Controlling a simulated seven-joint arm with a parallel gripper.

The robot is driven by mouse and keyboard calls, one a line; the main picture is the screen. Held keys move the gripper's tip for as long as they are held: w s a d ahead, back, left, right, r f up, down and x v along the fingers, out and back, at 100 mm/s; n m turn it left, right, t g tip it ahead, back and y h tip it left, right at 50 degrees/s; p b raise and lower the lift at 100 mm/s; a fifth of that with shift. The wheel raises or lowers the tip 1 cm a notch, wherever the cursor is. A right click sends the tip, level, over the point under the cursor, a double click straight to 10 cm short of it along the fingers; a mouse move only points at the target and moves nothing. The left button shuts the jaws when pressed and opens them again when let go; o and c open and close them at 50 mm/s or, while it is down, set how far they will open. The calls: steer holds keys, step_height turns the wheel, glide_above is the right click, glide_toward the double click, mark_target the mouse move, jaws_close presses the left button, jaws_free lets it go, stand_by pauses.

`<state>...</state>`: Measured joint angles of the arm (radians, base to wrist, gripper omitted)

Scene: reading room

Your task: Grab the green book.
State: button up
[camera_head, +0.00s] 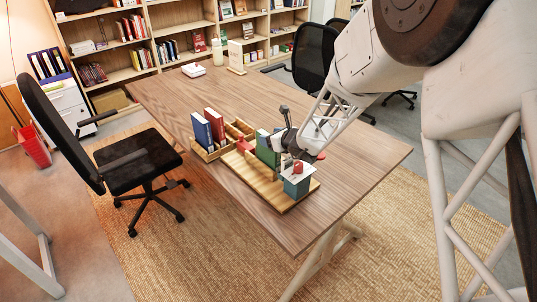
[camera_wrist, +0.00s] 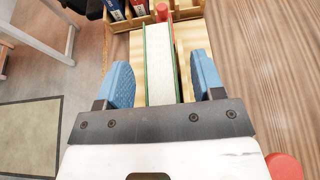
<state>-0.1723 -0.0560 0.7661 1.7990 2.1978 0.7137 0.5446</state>
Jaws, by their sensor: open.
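The green book (camera_head: 265,150) stands upright on a light wooden board (camera_head: 293,204) on the desk. In the wrist view the green book (camera_wrist: 161,60) shows its pale page edge and thin green covers, running away from me. My gripper (camera_wrist: 163,85) is open, with one blue finger on each side of the book. A gap shows between each finger and the covers, so it is around the book and not clamped on it. In the head view my gripper (camera_head: 283,145) is at the book, partly hiding it.
A wooden holder with compartments (camera_head: 206,155) stands beyond, with a blue book (camera_head: 202,130) and a red book (camera_head: 214,124). The desk (camera_head: 170,96) is clear at far left. An office chair (camera_head: 130,155) stands left.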

jaws_close()
stand_by(0.3)
steer(key=shift+r, duration=0.2)
step_height(320, 180, up, 18)
steer(key=shift+f, duration=0.15)
stand_by(0.7)
steer(key=shift+w+a, duration=0.1)
stand_by(0.5)
